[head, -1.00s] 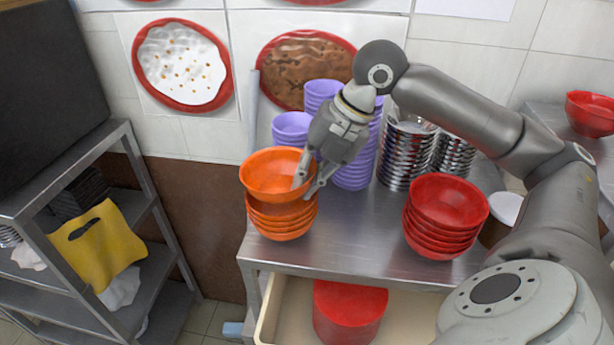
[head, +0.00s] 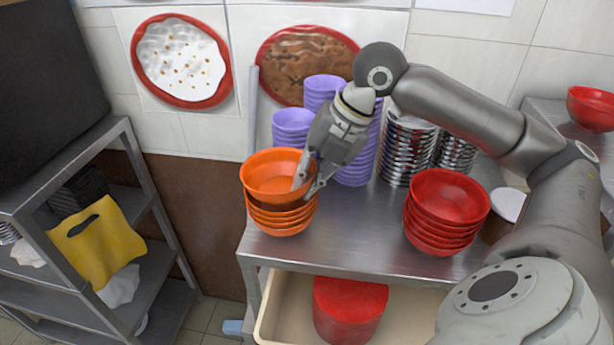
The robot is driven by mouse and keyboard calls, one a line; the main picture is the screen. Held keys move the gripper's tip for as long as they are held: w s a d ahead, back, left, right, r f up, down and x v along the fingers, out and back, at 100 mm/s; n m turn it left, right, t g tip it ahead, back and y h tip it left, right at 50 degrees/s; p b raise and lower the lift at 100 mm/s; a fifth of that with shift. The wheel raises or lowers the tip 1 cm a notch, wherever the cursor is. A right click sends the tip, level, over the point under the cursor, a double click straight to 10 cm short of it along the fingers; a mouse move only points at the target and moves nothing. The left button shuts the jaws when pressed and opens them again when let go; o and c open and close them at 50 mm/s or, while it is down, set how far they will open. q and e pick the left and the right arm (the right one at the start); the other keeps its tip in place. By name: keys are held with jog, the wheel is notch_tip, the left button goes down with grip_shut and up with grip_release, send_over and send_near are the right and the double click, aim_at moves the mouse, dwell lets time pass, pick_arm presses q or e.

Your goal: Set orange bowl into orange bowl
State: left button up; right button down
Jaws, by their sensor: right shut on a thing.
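An orange bowl (head: 272,178) is tilted at the top of a stack of orange bowls (head: 281,222) at the left front of the metal table. My right gripper (head: 306,188) is shut on the right rim of this top bowl, with one finger inside and one outside. The bowl is over the stack; whether its base touches the bowl below cannot be told. My left gripper is not in view.
Purple bowl stacks (head: 293,128) stand close behind the gripper. Steel bowl stacks (head: 407,155) are at the back, and a red bowl stack (head: 444,212) is at the right. The table's front middle (head: 355,245) is clear.

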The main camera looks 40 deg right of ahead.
jog(key=shift+f, duration=0.15)
jog(key=c, duration=1.5)
grip_release()
jog(key=v, duration=1.2)
jog(key=shift+s, duration=0.1)
